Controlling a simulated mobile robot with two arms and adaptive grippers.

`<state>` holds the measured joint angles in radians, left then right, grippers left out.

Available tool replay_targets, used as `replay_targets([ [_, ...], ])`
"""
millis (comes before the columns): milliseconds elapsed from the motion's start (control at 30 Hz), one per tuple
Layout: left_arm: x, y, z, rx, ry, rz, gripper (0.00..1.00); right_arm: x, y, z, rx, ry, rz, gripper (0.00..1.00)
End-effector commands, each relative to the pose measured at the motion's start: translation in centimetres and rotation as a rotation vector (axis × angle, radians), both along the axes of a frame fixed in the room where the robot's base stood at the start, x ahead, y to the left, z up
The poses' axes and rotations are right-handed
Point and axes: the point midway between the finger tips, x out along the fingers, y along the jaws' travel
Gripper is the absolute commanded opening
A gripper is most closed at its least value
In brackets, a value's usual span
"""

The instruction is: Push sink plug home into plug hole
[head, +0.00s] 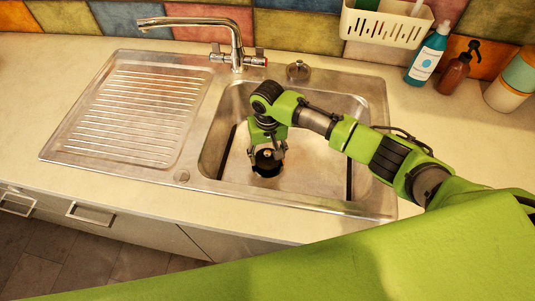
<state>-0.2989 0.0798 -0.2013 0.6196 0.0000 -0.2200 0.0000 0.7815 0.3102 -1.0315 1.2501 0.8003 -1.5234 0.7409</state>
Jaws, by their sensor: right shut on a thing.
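The steel sink (330,184) has a basin at the right and a ribbed drainer at the left. My right gripper (267,156) reaches down into the basin, its fingers pointing at the floor of the basin. It is shut on the dark sink plug (267,168), of which a black round part shows between and below the fingertips. The plug is at the plug hole's place on the basin floor. The hole itself is hidden by the plug and fingers, so I cannot tell how deep the plug sits. My left gripper is not in view.
A chrome mixer tap (235,42) stands behind the basin, its spout turned left. A small round metal fitting (298,70) is on the back rim. A blue bottle (427,56), brown dispenser (456,72) and white caddy (386,23) are at the back right.

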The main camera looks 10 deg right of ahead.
Motion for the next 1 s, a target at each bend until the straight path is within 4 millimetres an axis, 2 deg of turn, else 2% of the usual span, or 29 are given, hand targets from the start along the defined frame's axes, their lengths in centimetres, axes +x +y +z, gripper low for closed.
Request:
replay_targets([
  [500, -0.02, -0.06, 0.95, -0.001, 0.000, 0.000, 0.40, -0.01, 0.01, 0.12, 0.000, 0.000, -0.001, 0.34],
  [1000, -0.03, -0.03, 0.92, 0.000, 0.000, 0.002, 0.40, 0.01, 0.00, 0.02, 0.000, 0.000, 0.000, 0.34],
])
